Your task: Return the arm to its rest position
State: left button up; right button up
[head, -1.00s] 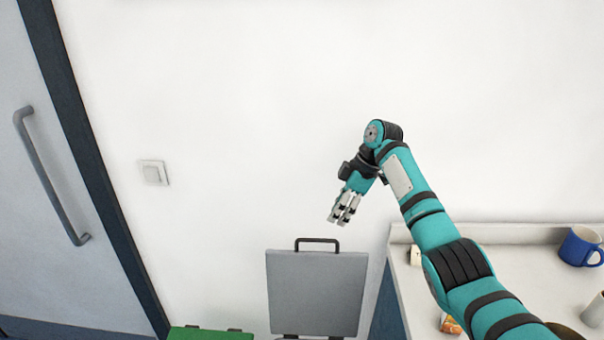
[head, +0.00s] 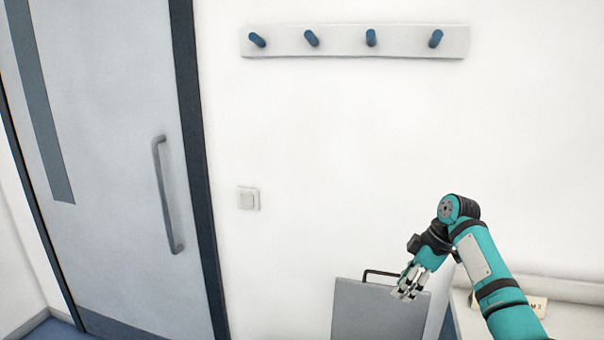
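My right arm (head: 485,262) comes in from the lower right, teal with black bands. It is bent at the wrist, and my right gripper (head: 405,294) points down and to the left. Its silver fingers are close together, and I cannot make out a gap or anything held between them. In the picture it overlaps the upper right part of a grey panel with a dark handle (head: 372,278); I cannot tell the distance between them. My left gripper is out of view.
A grey door (head: 120,150) with a long handle (head: 167,195) stands at the left. A light switch (head: 248,198) and a rail (head: 340,42) with several blue pegs are on the white wall. A pale counter (head: 575,318) with a small sign (head: 538,306) is at the lower right.

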jog(key=s+a+f+m+h, duration=0.1)
jog(key=s+a+f+m, duration=0.2)
jog(key=s+f, duration=0.7)
jog(key=s+a+f+m+h, duration=0.1)
jog(key=s+a+f+m, duration=0.1)
jog(key=s+f, duration=0.85)
jog(key=s+d+r+m+t+h, duration=0.1)
jog(key=s+m, duration=0.3)
jog(key=s, duration=0.6)
jog(key=s+d+r+m+t+h, duration=0.15)
jog(key=s+m, duration=0.25)
jog(key=s, duration=0.7)
notch_tip(320, 180, down, 28)
jog(key=s+g, duration=0.1)
jog(key=s, duration=0.1)
jog(key=s+d+f+g, duration=0.1)
jog(key=s+d+f, duration=0.1)
jog(key=s+f, duration=1.3)
jog(key=shift+s+n, duration=0.25)
jog(key=shift+n, duration=0.15)
